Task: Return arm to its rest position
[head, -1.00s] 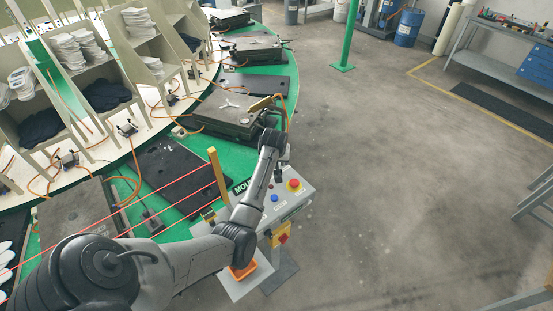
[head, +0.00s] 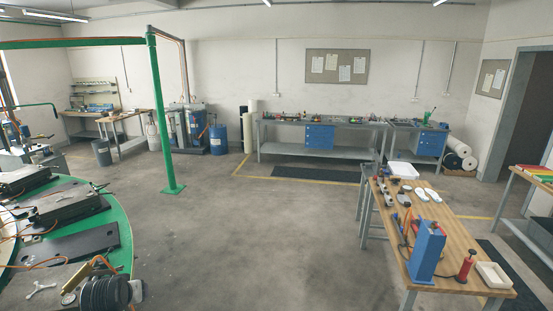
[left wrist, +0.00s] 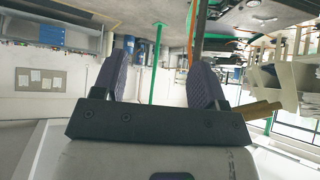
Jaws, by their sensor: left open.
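My left gripper (left wrist: 158,75) shows in the left wrist view with its two dark ribbed fingers wide apart. Nothing is between them. The picture there is upside down, with the green post and the room behind the fingers. In the head view a dark ribbed part of my arm shows at the bottom left, beside a grey mould (head: 48,280) with a brass-coloured handle (head: 75,278). The fingers cannot be made out there. A brass-coloured bar (left wrist: 252,108) also shows right of the gripper in the wrist view. My right gripper is in neither view.
The green carousel (head: 122,235) with several moulds is at the left. A green post (head: 160,120) stands on the floor behind it. A wooden table (head: 455,240) with tools, including a blue device (head: 427,252), is at the right. The floor between (head: 270,235) is clear.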

